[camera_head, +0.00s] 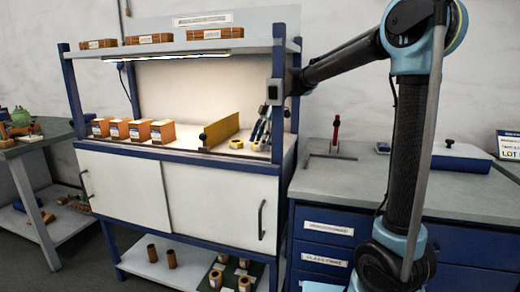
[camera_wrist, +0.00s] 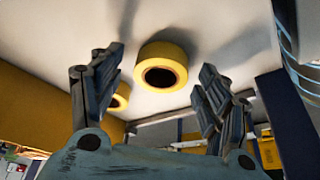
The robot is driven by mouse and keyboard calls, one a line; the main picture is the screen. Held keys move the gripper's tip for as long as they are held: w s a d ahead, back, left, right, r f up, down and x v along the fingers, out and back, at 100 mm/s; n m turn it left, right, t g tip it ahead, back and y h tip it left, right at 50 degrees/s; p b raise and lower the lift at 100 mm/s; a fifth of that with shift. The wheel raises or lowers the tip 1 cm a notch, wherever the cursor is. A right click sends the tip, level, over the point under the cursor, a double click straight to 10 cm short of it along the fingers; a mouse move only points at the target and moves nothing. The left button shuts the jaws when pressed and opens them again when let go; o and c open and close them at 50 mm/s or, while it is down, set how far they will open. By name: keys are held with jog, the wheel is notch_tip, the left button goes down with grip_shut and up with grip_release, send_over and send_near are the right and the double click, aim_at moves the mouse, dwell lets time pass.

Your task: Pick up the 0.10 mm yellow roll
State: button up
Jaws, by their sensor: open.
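A yellow roll (camera_wrist: 163,49) with a dark core shows in the wrist view on the pale shelf surface, between and beyond my two fingers. A second yellow roll (camera_wrist: 120,91) is partly hidden behind the left finger. No thickness marking is readable on either, so I cannot tell which is 0.10 mm. My gripper (camera_head: 262,130) is open and empty, pointing down over the right end of the bench. In the head view a yellow roll (camera_head: 236,144) sits just left of my gripper.
A yellow upright divider (camera_head: 220,130) stands left of the rolls. Several orange boxes (camera_head: 118,129) stand further left on the bench. An upper shelf (camera_head: 180,48) and a blue post (camera_head: 278,110) are close to my arm. A red tool stand (camera_head: 335,140) is on the right counter.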

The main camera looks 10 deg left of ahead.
jog(key=c, duration=1.2)
